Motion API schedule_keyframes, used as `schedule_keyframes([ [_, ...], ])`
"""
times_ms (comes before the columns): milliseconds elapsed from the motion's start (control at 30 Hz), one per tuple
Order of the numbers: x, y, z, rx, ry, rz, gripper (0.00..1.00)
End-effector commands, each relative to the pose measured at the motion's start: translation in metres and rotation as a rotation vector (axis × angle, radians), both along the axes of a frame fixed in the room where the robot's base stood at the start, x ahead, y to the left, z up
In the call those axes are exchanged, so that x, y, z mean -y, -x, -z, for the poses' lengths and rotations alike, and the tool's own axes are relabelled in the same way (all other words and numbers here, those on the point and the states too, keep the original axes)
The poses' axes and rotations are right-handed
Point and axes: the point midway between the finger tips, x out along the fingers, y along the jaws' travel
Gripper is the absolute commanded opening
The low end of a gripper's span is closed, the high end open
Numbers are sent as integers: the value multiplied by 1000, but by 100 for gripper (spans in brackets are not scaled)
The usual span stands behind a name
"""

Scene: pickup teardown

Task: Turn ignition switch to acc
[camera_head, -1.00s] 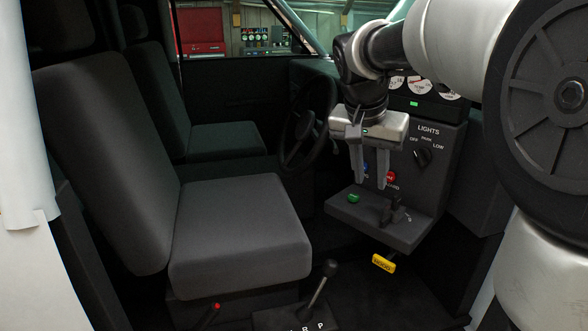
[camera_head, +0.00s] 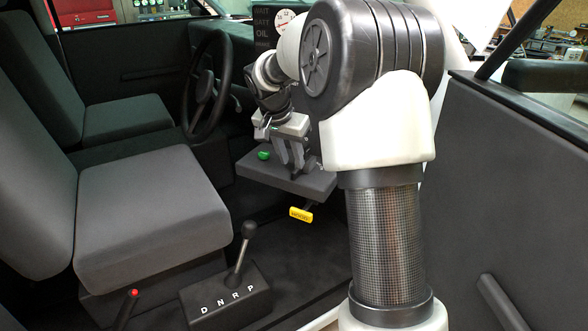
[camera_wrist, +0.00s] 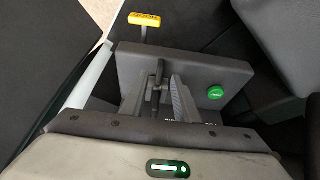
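The switch (camera_wrist: 158,74) is a slim dark lever with a crossbar, standing on the grey ledge (camera_head: 314,184) below the dash panel. I take it to be the ignition switch; its markings cannot be read. My gripper (camera_head: 292,165) points down over this ledge. In the wrist view my gripper (camera_wrist: 159,80) has its two fingers apart, one on each side of the lever. Narrow gaps seem to show beside the lever, so the fingers look open around it. In the head view my gripper and arm hide the switch.
A green knob (camera_head: 264,155) sits on the ledge beside my gripper. A yellow tag handle (camera_head: 301,215) hangs below it. The shift lever (camera_head: 242,250), steering wheel (camera_head: 207,88) and seat cushion (camera_head: 145,215) are nearby. An open door (camera_head: 510,215) is at right.

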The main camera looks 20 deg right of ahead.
Motion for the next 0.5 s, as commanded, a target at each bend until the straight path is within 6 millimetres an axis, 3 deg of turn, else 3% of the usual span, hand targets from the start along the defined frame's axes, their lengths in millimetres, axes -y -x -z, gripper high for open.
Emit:
schedule_keyframes([
  [200,10,-8,33,-1,-2,0,28],
  [500,14,-12,44,1,0,0,28],
])
